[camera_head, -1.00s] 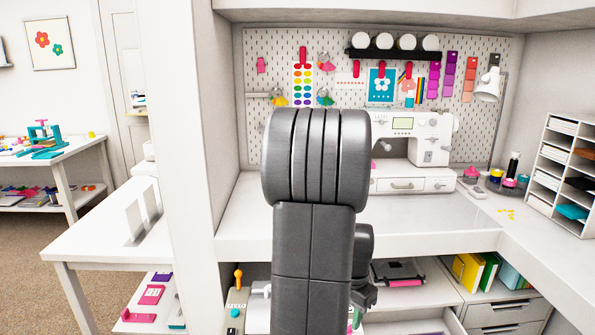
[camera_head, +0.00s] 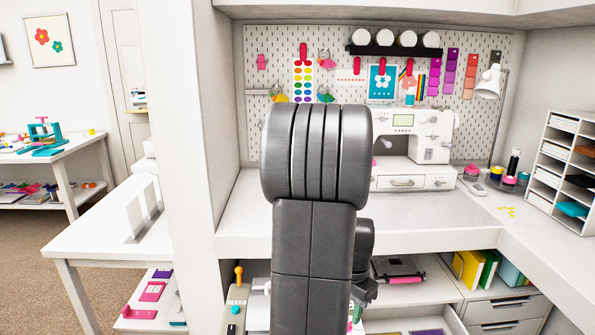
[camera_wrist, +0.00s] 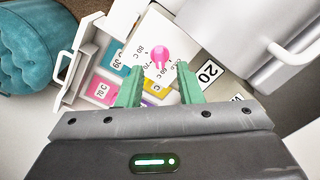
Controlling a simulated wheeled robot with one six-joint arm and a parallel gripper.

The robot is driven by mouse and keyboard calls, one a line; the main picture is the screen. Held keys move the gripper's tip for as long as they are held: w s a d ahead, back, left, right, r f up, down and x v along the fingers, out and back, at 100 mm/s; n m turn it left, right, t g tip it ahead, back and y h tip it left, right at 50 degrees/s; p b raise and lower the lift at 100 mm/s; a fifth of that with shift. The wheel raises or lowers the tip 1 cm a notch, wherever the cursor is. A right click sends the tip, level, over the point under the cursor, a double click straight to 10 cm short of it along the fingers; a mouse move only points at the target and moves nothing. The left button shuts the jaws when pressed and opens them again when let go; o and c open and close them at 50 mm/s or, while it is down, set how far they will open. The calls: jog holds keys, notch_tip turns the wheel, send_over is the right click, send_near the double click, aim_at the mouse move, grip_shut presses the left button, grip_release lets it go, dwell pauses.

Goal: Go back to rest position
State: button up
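My gripper (camera_wrist: 160,88) shows in the wrist view with its two green fingers apart and nothing between them. In the head view my dark arm stands upright in the middle, in front of the closet desk (camera_head: 430,215).
A white sewing machine (camera_head: 428,135) stands on the desk below a pegboard (camera_head: 262,45). A shelf organiser (camera_head: 550,165) stands at the right. An open drawer or shelf (camera_head: 440,290) is under the desk. A white side table (camera_head: 90,232) is at the left. A teal tufted seat (camera_wrist: 35,45) shows in the wrist view.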

notch_tip(320, 180, up, 11)
jog(key=p, duration=0.1)
notch_tip(320, 180, down, 14)
jog(key=shift+s+f+b, duration=0.1)
jog(key=shift+b, duration=0.7)
jog(key=shift+f+n, duration=0.15)
jog(key=shift+n, duration=0.15)
jog(key=n, duration=0.4)
jog(key=n+b, duration=0.1)
jog(key=n, duration=0.4)
notch_tip(320, 180, up, 12)
jog(key=p, duration=0.1)
jog(key=shift+f, duration=0.15)
jog(key=shift+p, duration=0.35)
